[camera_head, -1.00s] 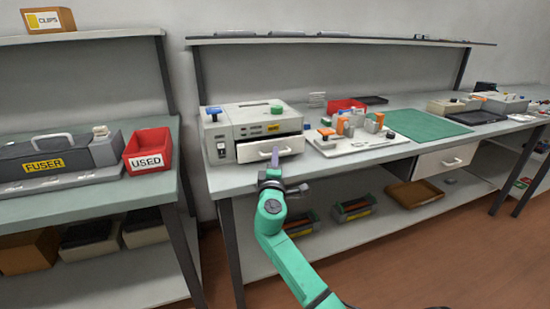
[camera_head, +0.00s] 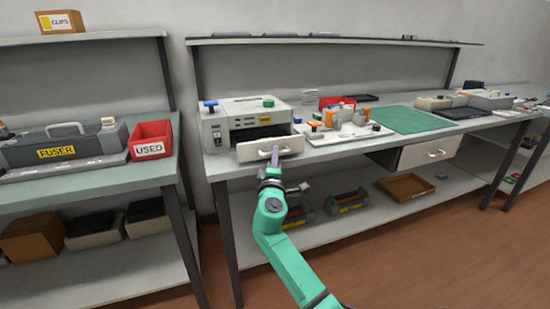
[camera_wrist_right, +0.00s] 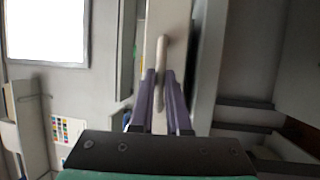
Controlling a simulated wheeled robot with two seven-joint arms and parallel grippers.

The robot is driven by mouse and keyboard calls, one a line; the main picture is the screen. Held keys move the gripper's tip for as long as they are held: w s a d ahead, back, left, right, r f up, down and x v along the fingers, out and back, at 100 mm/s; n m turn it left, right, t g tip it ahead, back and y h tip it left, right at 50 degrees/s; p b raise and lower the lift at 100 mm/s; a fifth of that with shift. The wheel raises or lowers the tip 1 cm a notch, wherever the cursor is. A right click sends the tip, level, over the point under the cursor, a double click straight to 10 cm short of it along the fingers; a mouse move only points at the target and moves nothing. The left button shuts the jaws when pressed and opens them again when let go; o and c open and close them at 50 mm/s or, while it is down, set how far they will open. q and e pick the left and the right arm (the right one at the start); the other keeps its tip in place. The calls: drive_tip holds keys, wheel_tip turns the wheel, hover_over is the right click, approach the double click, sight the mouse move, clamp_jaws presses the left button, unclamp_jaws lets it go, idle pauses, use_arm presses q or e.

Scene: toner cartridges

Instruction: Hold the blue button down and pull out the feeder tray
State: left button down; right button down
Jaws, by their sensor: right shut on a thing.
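The feeder tray (camera_head: 250,153) stands partly out of the grey-white machine (camera_head: 232,109), with a dark opening above and behind its pale front. Its handle (camera_wrist_right: 162,60) is a light bar running up the wrist view. My right gripper (camera_head: 275,160) reaches up from the front to the tray's handle. In the right wrist view its two purple fingers (camera_wrist_right: 162,100) are shut on the handle, one on each side. The blue button (camera_head: 210,103) is at the machine's top left; nothing touches it, and I cannot tell whether it is down. My left gripper is not in view.
A white board with orange-topped parts (camera_head: 345,139) stands right of the tray. A green mat (camera_head: 405,119) lies beyond it. A red "USED" bin (camera_head: 151,139) and a fuser unit (camera_head: 65,150) occupy the left bench. The space before the bench is open.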

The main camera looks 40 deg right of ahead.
drive_tip(key=shift+w, duration=0.2)
drive_tip(key=c, duration=1.2)
unclamp_jaws()
drive_tip(key=shift+o, duration=0.2)
